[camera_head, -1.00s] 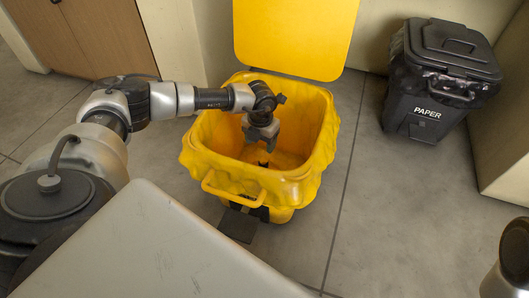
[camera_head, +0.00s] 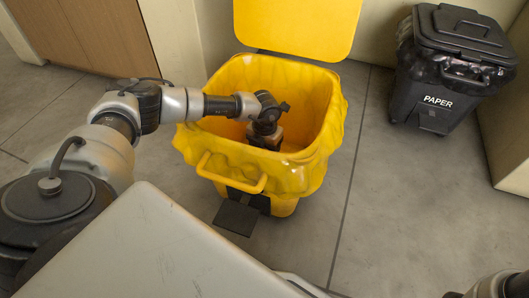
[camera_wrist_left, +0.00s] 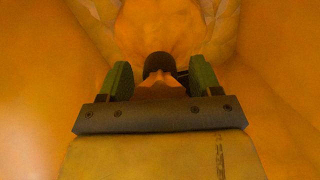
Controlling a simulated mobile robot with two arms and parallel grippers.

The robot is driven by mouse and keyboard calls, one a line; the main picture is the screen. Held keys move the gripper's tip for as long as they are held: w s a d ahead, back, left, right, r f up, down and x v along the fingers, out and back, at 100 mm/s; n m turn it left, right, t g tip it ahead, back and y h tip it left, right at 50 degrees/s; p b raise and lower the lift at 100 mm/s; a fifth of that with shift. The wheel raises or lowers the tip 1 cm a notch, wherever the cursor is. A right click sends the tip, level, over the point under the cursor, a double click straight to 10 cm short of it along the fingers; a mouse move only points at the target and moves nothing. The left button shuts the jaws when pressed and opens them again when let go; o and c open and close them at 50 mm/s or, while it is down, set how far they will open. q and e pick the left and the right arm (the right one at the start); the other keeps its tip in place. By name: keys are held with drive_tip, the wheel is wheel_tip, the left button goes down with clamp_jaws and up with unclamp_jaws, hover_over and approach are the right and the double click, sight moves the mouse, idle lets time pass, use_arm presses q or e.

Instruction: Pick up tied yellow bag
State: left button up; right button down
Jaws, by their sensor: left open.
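The yellow bag (camera_wrist_left: 165,25) lies low inside the open yellow bin (camera_head: 262,183) and fills the far part of the left wrist view. A dark band (camera_wrist_left: 158,62) with an orange-brown piece below it shows at the bag's near end; it looks like the tied neck. My left gripper (camera_wrist_left: 160,80) is open, with one green finger on each side of the dark band. I cannot tell whether the fingers touch it. In the head view my left gripper (camera_head: 266,137) reaches down into the bin, and its fingertips and the bag are hidden.
The bin's yellow lid (camera_head: 295,25) stands open behind it. The bin's walls close in around my left wrist. A black paper bin (camera_head: 445,85) stands on the right. A wooden cabinet (camera_head: 85,35) is at the back left. The floor (camera_head: 400,200) between the bins is clear.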

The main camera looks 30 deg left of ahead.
use_arm(q)
drive_tip(key=shift+f, duration=0.5)
drive_tip(key=shift+r, duration=0.1)
clamp_jaws()
